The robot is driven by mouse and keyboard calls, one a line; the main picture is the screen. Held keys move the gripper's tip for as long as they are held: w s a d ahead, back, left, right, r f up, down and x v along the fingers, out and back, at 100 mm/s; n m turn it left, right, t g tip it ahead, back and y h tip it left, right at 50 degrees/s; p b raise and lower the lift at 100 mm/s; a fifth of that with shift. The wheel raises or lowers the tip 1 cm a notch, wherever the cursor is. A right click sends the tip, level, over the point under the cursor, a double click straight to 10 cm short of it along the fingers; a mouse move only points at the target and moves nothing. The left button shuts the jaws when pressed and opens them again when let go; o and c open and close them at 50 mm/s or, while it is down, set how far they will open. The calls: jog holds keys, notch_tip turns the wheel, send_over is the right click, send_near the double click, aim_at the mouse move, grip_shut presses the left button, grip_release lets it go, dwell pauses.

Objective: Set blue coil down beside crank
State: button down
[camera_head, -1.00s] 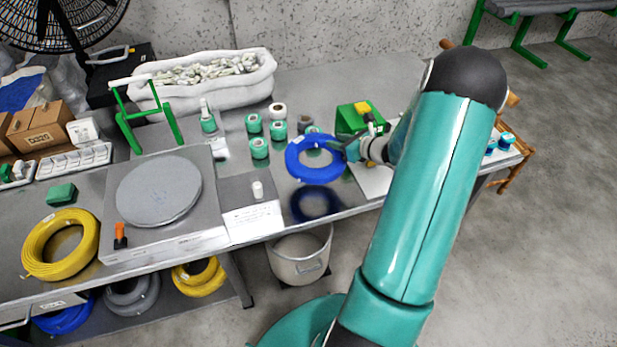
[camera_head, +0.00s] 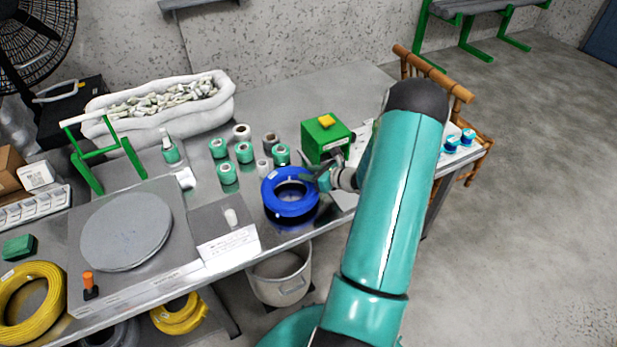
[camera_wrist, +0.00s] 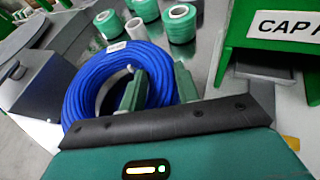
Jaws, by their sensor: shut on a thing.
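The blue coil (camera_head: 270,195) is a ring of cable just above the grey table, with a dark reflection close under it; contact with the table cannot be told. My gripper (camera_head: 321,180) is shut on the coil's right side. In the wrist view the coil (camera_wrist: 82,90) lies ahead, with the green fingers of my gripper (camera_wrist: 158,85) at its near right rim, one inside the ring. The likely crank, an orange handle on a dark stem (camera_head: 89,283), stands at the front left corner of the grey turntable plate (camera_head: 125,230), well left of the coil.
Several green and white spools (camera_head: 244,152) stand just behind the coil. A green box (camera_head: 326,137) stands behind my gripper. A small white cylinder (camera_head: 231,217) is left of the coil. A yellow coil (camera_head: 20,300) lies far left. A bucket (camera_head: 280,275) is below the table's front edge.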

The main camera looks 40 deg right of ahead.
jog(key=shift+w+f, duration=0.15)
jog(key=shift+f, duration=0.85)
jog(key=c, duration=1)
grip_release()
jog(key=shift+f, duration=0.15)
